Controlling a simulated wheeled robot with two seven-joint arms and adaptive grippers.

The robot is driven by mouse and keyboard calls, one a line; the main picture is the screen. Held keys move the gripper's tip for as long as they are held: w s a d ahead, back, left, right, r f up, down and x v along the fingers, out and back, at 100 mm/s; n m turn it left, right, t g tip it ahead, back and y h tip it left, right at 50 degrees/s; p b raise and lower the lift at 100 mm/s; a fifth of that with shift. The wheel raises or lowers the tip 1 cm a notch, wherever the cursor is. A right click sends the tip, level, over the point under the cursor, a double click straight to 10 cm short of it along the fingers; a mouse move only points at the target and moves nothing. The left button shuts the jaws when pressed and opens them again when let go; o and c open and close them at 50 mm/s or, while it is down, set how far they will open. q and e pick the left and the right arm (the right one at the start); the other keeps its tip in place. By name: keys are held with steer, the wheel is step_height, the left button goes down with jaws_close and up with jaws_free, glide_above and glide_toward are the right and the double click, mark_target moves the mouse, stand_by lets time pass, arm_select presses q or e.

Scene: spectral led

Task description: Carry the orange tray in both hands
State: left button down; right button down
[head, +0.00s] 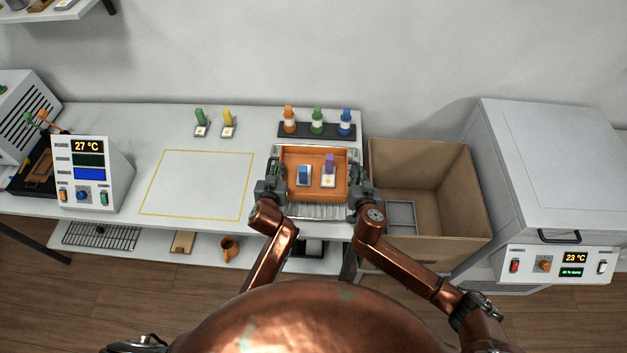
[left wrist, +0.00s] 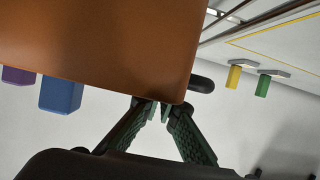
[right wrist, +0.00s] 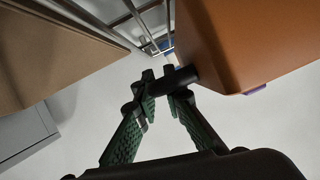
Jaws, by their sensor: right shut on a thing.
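The orange tray (head: 317,194) is in the head view, over the wire rack at the table's front edge. A block with a blue top (head: 304,174) and one with a purple top (head: 328,164) stand in it. My right gripper (head: 358,186) is at the tray's right side; the right wrist view shows its fingers shut on the black handle (right wrist: 178,80). My left gripper (head: 276,184) is at the left side. In the left wrist view its fingertips (left wrist: 158,108) are close together at the tray's edge, partly hidden, with a black handle (left wrist: 202,85) beside them.
A cardboard box (head: 455,220) stands right of the table, beside a white machine (head: 550,160). Orange, green and blue-topped pieces stand in a dark rack (head: 303,135) behind the tray. The yellow-outlined area (head: 197,185) on the left is empty. Green and yellow-topped pieces (head: 228,125) stand behind it.

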arm_select(q)
steer(key=shift+a+f, duration=0.1)
steer(key=shift+f, duration=0.25)
arm_select(e)
steer(key=shift+d+f, duration=0.1)
steer(key=shift+f, duration=0.3)
arm_select(q)
steer(key=c, duration=2.5)
jaws_free()
steer(key=shift+r, duration=0.1)
steer(key=shift+c, duration=0.2)
arm_select(e)
steer(key=c, duration=2.3)
jaws_free()
steer(key=shift+r, duration=0.1)
steer(key=shift+c, duration=0.2)
arm_select(q)
steer(key=o, duration=0.4)
arm_select(e)
steer(key=o, duration=0.3)
arm_select(q)
steer(key=v, duration=0.8)
steer(key=shift+w, duration=0.1)
arm_select(e)
steer(key=shift+s, duration=0.1)
steer(key=v, duration=1.2)
steer(key=shift+r, duration=0.1)
